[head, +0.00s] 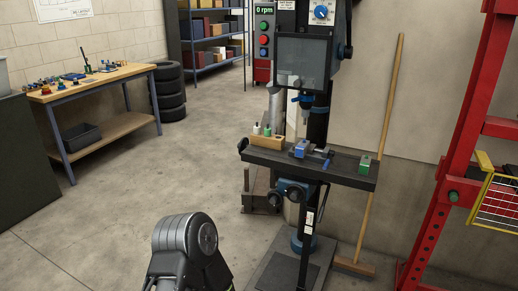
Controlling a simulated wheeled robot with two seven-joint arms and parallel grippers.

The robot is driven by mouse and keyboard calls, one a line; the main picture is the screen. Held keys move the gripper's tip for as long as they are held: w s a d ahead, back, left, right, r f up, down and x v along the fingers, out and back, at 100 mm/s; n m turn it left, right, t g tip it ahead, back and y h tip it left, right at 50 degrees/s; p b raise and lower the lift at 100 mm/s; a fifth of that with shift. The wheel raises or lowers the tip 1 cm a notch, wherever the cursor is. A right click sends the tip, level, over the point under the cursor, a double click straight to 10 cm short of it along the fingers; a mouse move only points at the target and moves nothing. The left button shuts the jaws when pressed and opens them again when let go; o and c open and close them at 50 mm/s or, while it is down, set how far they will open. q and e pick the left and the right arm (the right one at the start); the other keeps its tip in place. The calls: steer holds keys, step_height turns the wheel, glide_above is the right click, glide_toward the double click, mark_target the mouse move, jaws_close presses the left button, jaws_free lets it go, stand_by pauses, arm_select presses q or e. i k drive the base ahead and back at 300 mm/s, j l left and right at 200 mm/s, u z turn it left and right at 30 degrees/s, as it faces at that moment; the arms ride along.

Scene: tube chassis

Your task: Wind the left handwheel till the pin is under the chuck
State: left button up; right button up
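I cannot make out the pin. A dark handwheel (243,145) sits at the table's left end. Neither of my grippers shows; only one of my arm joints is at the bottom.
A wooden holder (266,141) with small bottles and a green block (365,163) are on the table. Dark knobs (275,197) sit below it. A broom (378,150) leans behind. A red rack (460,150) stands right; a workbench (100,80) and tyres (168,90) stand left. Floor at left is clear.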

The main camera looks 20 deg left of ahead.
mark_target(241, 146)
steer(key=i+j+z, duration=0.15)
steer(key=j+z, duration=0.15)
steer(key=j, duration=2.05)
steer(key=j+z, duration=0.25)
steer(key=j, duration=2.05)
steer(key=i+l+u, duration=0.2)
steer(key=l, duration=0.15)
steer(key=i+l+u, duration=0.15)
steer(key=l, duration=0.2)
steer(key=i+l+u, duration=0.2)
steer(key=l, duration=0.2)
steer(key=i+l+u, duration=0.15)
steer(key=l, duration=0.25)
steer(key=l+u, duration=0.2)
steer(key=l, duration=0.25)
steer(key=i+l+u, duration=0.2)
steer(key=l, duration=0.25)
steer(key=k, duration=0.1)
